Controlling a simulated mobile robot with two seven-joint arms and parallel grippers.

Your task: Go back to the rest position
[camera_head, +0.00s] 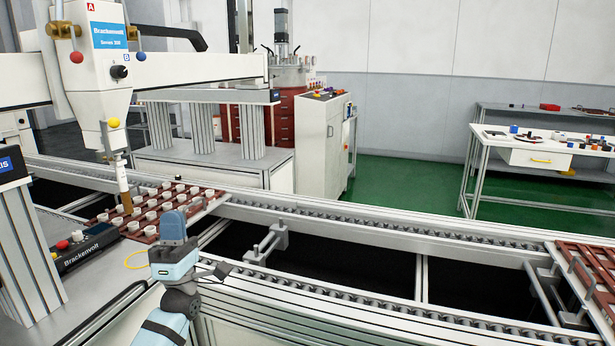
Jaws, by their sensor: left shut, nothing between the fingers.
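My left gripper (222,271) is near the lower middle of the view, at the end of my blue and grey arm. Its dark fingers point right, over the near side of the conveyor (370,228). They are shut with nothing between them. My right gripper is out of view.
A red-brown tray (152,226) with several white round pots lies on the conveyor at left, under the dispensing machine's nozzle (122,178). Another red-brown tray (590,262) is at the right edge. A control box (88,247) stands left of my arm. A workbench (545,150) stands at back right.

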